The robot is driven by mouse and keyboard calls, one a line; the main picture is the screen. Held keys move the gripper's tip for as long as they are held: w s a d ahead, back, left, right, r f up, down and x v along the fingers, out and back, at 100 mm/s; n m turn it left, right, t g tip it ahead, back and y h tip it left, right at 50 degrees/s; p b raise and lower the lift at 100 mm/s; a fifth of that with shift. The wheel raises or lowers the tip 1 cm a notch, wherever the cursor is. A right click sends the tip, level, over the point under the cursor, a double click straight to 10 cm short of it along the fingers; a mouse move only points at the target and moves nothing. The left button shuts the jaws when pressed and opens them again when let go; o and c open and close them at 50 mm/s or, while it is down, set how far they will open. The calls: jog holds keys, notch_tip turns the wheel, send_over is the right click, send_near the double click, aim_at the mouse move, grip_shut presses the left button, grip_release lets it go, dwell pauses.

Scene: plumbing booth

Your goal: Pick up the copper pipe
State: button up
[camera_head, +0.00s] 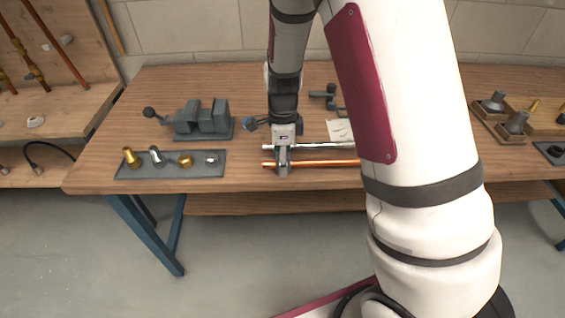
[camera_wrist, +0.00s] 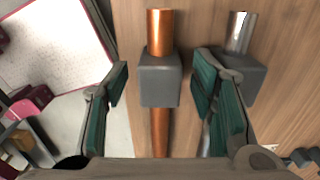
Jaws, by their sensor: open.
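The copper pipe (camera_head: 325,163) lies level on the workbench near its front edge, beside a parallel chrome pipe (camera_head: 318,145) further back. In the wrist view the copper pipe (camera_wrist: 160,33) rests in a grey holder block (camera_wrist: 160,80), and the chrome pipe (camera_wrist: 239,33) sits in a second grey block to its right. My gripper (camera_wrist: 160,83) is open, with one teal-padded finger on each side of the copper pipe's block. The right finger reaches into the gap between the two pipes. In the head view my gripper (camera_head: 283,168) is over the pipes' left ends; my arm hides their right ends.
A grey tray (camera_head: 140,172) with brass and chrome fittings lies left of the pipes. A vise (camera_head: 203,121) stands behind it. A wooden tray (camera_head: 483,126) with fittings is at the right. The bench (camera_head: 95,165) is bare at its front left.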

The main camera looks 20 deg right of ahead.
jog(key=shift+f, duration=0.25)
grip_shut()
jog(key=shift+r, duration=0.2)
